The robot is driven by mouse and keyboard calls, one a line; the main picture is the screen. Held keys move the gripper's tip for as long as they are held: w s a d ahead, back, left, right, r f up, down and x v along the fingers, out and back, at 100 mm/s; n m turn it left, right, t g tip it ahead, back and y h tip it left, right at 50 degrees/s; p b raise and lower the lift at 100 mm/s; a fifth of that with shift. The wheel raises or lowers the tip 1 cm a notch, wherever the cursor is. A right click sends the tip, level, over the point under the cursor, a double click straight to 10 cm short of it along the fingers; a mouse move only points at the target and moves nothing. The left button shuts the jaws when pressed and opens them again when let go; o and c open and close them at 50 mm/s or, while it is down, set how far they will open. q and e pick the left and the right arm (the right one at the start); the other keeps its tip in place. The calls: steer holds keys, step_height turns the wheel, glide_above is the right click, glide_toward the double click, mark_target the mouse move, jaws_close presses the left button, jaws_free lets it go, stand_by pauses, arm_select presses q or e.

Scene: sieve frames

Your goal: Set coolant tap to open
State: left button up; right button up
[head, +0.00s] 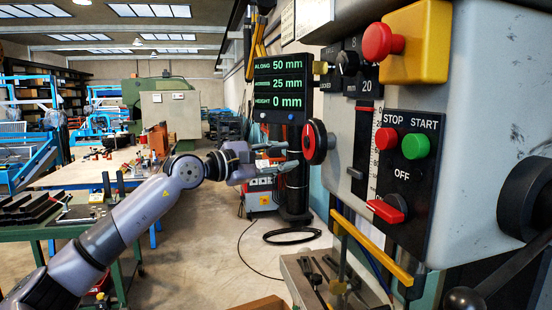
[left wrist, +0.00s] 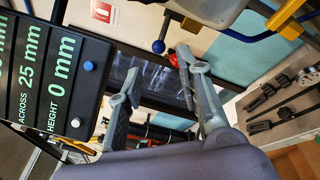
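My left gripper (head: 284,157) reaches in from the left in the head view, in front of the dark column under the readout. In the left wrist view the left gripper (left wrist: 156,66) has its two fingers apart, with nothing between them. A short lever with a blue ball end (left wrist: 158,46) stands out from a pale panel beyond the fingertips, apart from them; it may be the coolant tap, but no label shows. A red knob (left wrist: 174,60) is partly hidden behind one finger. My right gripper is not in view.
A readout (head: 281,88) hangs above the gripper; it also shows in the left wrist view (left wrist: 45,75). The control panel (head: 403,183) has STOP and START buttons. A yellow bar (head: 372,247) crosses below.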

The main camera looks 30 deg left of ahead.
arm_select(q)
steer(key=shift+s+a, duration=0.25)
steer(key=shift+s, duration=0.35)
